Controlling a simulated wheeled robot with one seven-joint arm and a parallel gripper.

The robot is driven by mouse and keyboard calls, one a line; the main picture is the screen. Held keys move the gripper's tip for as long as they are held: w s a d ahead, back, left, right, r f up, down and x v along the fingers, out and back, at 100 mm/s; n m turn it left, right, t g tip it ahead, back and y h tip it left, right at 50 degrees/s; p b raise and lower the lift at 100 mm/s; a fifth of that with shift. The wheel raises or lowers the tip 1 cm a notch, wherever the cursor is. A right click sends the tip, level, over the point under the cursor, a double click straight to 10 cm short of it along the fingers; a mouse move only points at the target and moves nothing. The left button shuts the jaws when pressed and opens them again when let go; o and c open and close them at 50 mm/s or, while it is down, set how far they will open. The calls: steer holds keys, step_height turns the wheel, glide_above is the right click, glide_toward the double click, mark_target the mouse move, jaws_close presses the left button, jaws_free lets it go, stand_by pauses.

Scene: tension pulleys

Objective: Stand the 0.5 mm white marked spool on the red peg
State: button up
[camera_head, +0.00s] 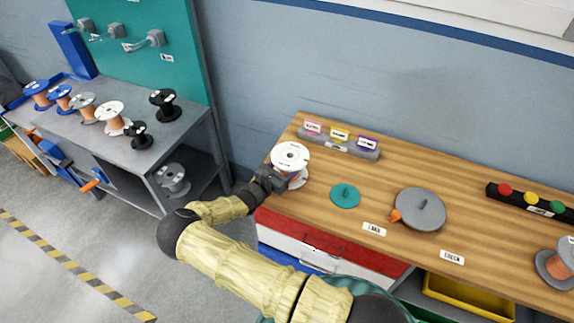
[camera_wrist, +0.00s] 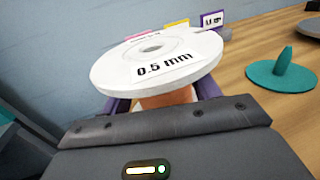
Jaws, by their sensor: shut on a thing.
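The white spool (camera_head: 290,156) marked 0.5 mm is in my gripper (camera_head: 280,179), above the left end of the wooden bench. In the wrist view its white top flange (camera_wrist: 160,58) faces up with the 0.5 mm label readable, and copper-coloured winding shows below it. The purple-edged fingers are shut around the winding; the lower flange is mostly hidden by my gripper there. A teal base with a short upright peg (camera_head: 345,196) stands to the right of the spool, also in the wrist view (camera_wrist: 281,76). I see no clearly red peg in either view.
A grey disc with a post (camera_head: 420,212) and a block with pink, yellow and purple tags (camera_head: 340,146) are on the bench. A black bar with coloured buttons (camera_head: 528,200) and another copper spool (camera_head: 556,264) are at right. Several spools stand on the grey table (camera_head: 150,152).

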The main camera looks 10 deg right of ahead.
steer(key=shift+s+f, duration=0.1)
steer(key=shift+f, duration=0.15)
steer(key=o, duration=1.5)
steer(key=shift+a, duration=0.1)
steer(key=shift+s+a, duration=0.15)
steer(key=shift+a, duration=0.15)
steer(key=b+v, duration=0.3)
steer(key=v, duration=1.3)
steer(key=shift+s+a+r, duration=0.15)
steer(key=shift+s, duration=0.1)
